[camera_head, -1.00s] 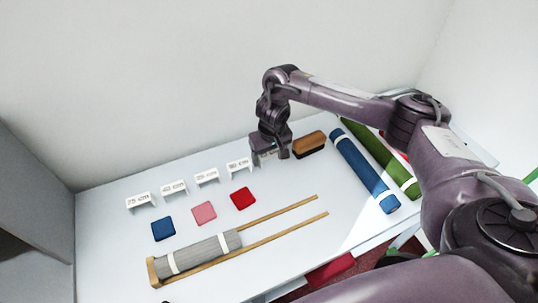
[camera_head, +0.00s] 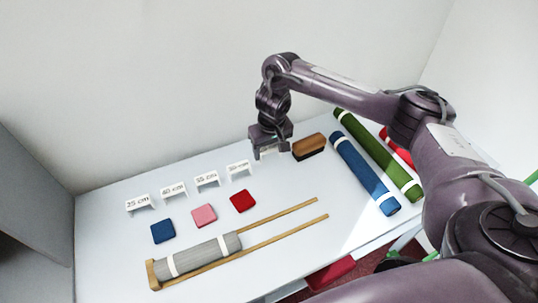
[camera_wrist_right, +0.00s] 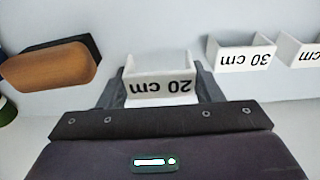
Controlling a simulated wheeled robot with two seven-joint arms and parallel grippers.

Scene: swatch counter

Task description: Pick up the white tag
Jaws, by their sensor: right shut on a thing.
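A white folded tag (camera_wrist_right: 160,88) reading "20 cm" sits between the fingers of my right gripper (camera_wrist_right: 160,92) in the right wrist view. The fingers are shut on its two sides. In the head view my right gripper (camera_head: 270,151) points down near the back of the counter, left of the brush, and the tag is mostly hidden between its fingers. Other white tags stand in a row to its left in the head view: 25 cm (camera_head: 139,203), 40 cm (camera_head: 173,190), 35 cm (camera_head: 207,179) and 30 cm (camera_head: 239,168). My left gripper is not in view.
A brown brush (camera_head: 309,146) is close beside the right gripper. Blue (camera_head: 365,172), green (camera_head: 377,154) and red (camera_head: 397,148) rolls lie at the right. Blue, pink and red swatches (camera_head: 243,201) lie before the tags. A grey roll (camera_head: 199,256) rests on a wooden rack in front.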

